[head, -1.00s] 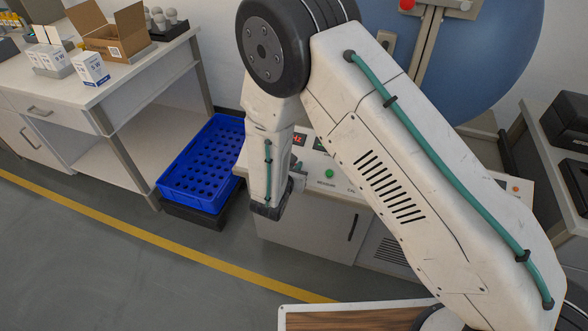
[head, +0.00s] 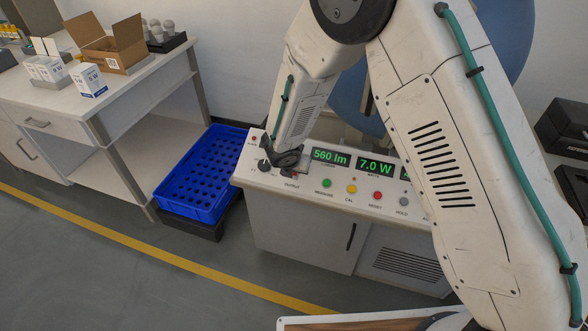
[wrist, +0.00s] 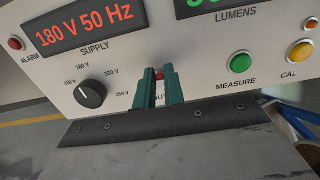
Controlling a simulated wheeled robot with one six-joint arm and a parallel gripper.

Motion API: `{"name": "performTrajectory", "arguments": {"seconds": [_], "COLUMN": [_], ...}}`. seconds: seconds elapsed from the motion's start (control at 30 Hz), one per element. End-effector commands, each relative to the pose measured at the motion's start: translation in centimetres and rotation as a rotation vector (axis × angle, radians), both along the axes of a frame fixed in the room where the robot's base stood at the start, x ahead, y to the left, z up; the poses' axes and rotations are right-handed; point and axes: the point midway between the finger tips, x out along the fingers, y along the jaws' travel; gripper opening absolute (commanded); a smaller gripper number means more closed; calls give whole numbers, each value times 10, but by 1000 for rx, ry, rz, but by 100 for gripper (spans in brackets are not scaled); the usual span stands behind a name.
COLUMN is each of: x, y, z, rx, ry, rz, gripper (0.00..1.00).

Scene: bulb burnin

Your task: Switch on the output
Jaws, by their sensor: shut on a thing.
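The output switch (wrist: 160,76) shows as a small red tip between the two green fingers in the wrist view. My gripper (wrist: 160,88) is shut on it at the front of the sloped control panel (wrist: 205,90). The fingers hide most of the switch and part of its label. In the head view my gripper (head: 290,166) is down at the panel's left part, just above the OUTPUT label. The supply display (wrist: 92,24) reads 180 V 50 Hz in red. Green displays (head: 330,157) read 560 lm and 7.0 W.
The dark supply knob (wrist: 90,94) is left of my fingers, its mark pointing up-left. The green MEASURE (wrist: 240,62) and yellow CAL (wrist: 301,51) buttons are to the right. A workbench (head: 130,98) with boxes stands farther left.

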Motion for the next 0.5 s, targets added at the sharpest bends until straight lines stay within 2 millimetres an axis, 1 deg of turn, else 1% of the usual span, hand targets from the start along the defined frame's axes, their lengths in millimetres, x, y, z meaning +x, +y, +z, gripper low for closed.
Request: {"name": "performTrajectory", "arguments": {"seconds": [0.5], "x": [1], "y": [1], "z": [0], "rx": [13], "ry": [29], "rz": [2], "gripper": [0]}}
